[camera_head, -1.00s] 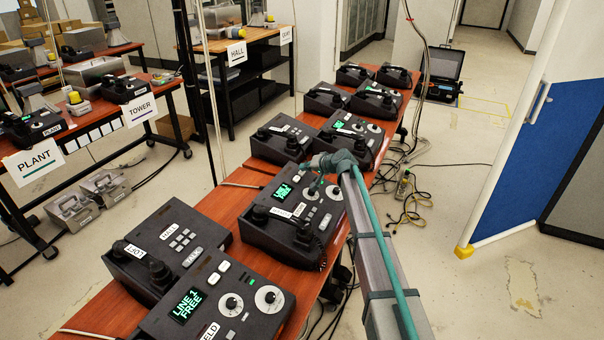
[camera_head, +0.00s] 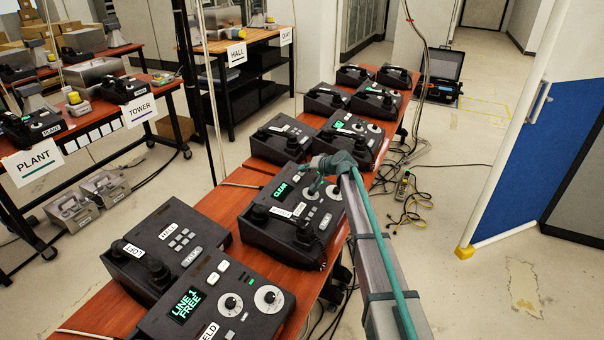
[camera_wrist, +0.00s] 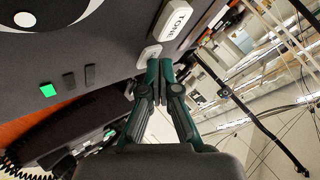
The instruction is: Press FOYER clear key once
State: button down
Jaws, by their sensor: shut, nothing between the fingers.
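The phone under my gripper is a dark desk unit (camera_head: 262,236) with a handset, two white dials and a small green screen (camera_head: 281,190). Its white label (camera_head: 282,212) is too small to read surely. The screen appears to read CLEAR. My gripper (camera_head: 316,178) is over the phone's upper part. In the wrist view, my gripper (camera_wrist: 160,63) is shut and empty, its tips at a pale key (camera_wrist: 149,56) whose marking is mostly hidden. Whether they touch it is hard to tell. A white TONE key (camera_wrist: 174,18) sits beside it. A green light (camera_wrist: 47,90) glows on the panel.
Several more stand farther along the red table (camera_head: 207,208). A coiled handset cord (camera_wrist: 20,158) hangs by the phone. Open floor lies to the right.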

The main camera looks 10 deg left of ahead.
aim_at(308, 177)
jog(key=shift+r, duration=0.15)
jog(key=shift+s+d+r, duration=0.1)
jog(key=shift+d+r, duration=0.1)
jog(key=shift+r, duration=0.5)
jog(key=shift+r, duration=0.1)
jog(key=r, duration=0.2)
jog(key=d+r+p, duration=0.1)
jog(key=r, duration=0.1)
jog(key=shift+s+d+r, duration=0.1)
jog(key=shift+s+r, duration=0.1)
jog(key=shift+r, duration=0.15)
dwell(0.7)
